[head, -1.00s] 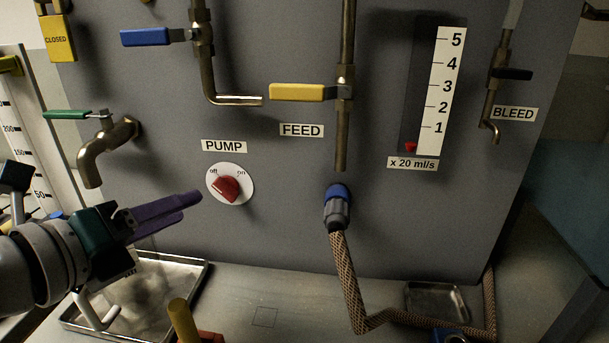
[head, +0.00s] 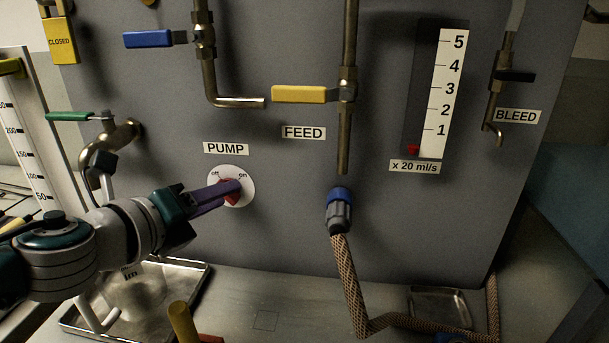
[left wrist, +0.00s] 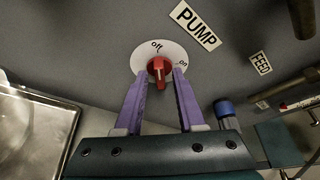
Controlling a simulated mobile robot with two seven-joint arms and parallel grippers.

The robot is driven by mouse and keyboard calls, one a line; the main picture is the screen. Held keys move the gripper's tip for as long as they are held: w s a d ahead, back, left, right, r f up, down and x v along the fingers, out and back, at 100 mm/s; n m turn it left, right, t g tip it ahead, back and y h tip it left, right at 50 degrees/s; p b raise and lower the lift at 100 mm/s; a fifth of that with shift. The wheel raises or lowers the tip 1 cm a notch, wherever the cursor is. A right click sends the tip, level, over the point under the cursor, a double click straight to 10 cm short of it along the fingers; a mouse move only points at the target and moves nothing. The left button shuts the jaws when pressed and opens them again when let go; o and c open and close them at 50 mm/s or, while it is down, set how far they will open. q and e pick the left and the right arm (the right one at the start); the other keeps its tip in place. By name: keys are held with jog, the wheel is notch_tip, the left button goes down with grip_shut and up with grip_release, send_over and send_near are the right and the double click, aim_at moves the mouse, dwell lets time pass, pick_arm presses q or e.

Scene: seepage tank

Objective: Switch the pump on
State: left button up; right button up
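The red pump knob (head: 229,194) sits on a white round dial (head: 246,197) under the PUMP label, marked off and on. In the left wrist view, the knob's (left wrist: 160,69) white line points up toward off. My left gripper (head: 236,187) is at the dial and partly covers the knob. In the left wrist view, its purple fingers (left wrist: 160,75) stand apart, one on each side of the knob. They look open around it; whether they touch it is hard to tell. My right gripper is not in view.
The yellow feed lever (head: 299,94) and blue lever (head: 148,39) are above the dial. A green-handled tap (head: 122,133) is left, above a metal tray (head: 188,274). The flow gauge's red float (head: 412,150) is low.

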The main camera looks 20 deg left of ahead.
pick_arm(q)
grip_shut()
dwell(0.4)
jog(key=m+y+p, duration=0.2)
jog(key=m+p, duration=0.1)
jog(key=m, duration=0.1)
jog(key=m+g+y+p, duration=0.1)
jog(key=m+y+p, duration=0.1)
jog(key=m+y, duration=0.1)
jog(key=d+m+y+p, duration=0.1)
jog(key=m+y+p, duration=0.2)
jog(key=m, duration=0.2)
jog(key=shift+w+g+p, duration=0.15)
jog(key=shift+g+p, duration=0.15)
jog(key=shift+g, duration=0.1)
dwell(0.5)
dwell(0.4)
